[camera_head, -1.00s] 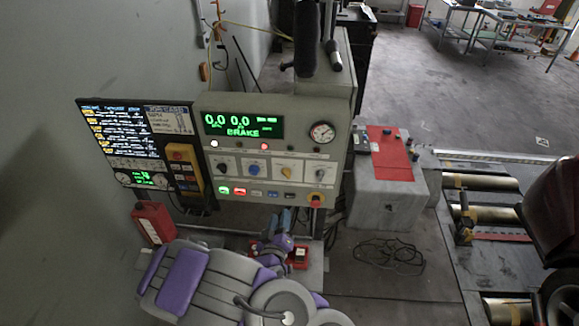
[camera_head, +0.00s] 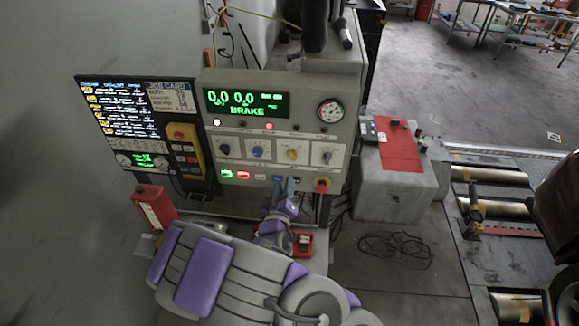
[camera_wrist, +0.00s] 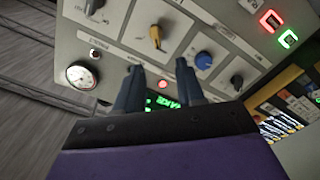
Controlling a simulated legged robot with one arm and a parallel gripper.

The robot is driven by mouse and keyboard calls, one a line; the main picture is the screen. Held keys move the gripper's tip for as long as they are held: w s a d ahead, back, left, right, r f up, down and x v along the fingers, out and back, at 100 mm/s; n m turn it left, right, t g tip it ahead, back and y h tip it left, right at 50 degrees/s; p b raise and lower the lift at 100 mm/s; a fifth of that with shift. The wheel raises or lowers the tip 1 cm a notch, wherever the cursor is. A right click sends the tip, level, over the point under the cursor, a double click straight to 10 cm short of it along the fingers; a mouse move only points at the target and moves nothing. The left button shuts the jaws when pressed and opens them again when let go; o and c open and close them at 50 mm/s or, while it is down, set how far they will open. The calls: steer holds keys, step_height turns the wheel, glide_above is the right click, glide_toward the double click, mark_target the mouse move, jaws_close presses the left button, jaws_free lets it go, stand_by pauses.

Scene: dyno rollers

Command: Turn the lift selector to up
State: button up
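The control panel (camera_head: 240,160) stands ahead with a row of knobs: a black knob (camera_head: 224,148), a blue knob (camera_head: 258,151), a yellow knob (camera_head: 292,155) and a dark knob (camera_head: 327,157) at the right. Their labels are too small to read, so I cannot tell which is the lift selector. My gripper (camera_head: 284,186) is at the panel's lower edge, below the yellow and blue knobs. In the wrist view, my gripper (camera_wrist: 159,78) has its two fingers apart with nothing between them. There the yellow knob (camera_wrist: 156,36) and blue knob (camera_wrist: 203,60) show beyond the fingertips.
Below the knobs are lit buttons (camera_head: 227,174) and a red stop button (camera_head: 321,184). A screen (camera_head: 122,135) and yellow pendant (camera_head: 185,150) are at the left. A grey cabinet (camera_head: 390,195) stands right of the panel, with a cable (camera_head: 395,248) on the floor.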

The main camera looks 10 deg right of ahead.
mark_target(291, 158)
steer(key=b+x, duration=0.8)
steer(key=x, duration=0.4)
steer(key=shift+w+d, duration=0.2)
steer(key=shift+d, duration=0.1)
stand_by(0.3)
jaws_close()
stand_by(0.4)
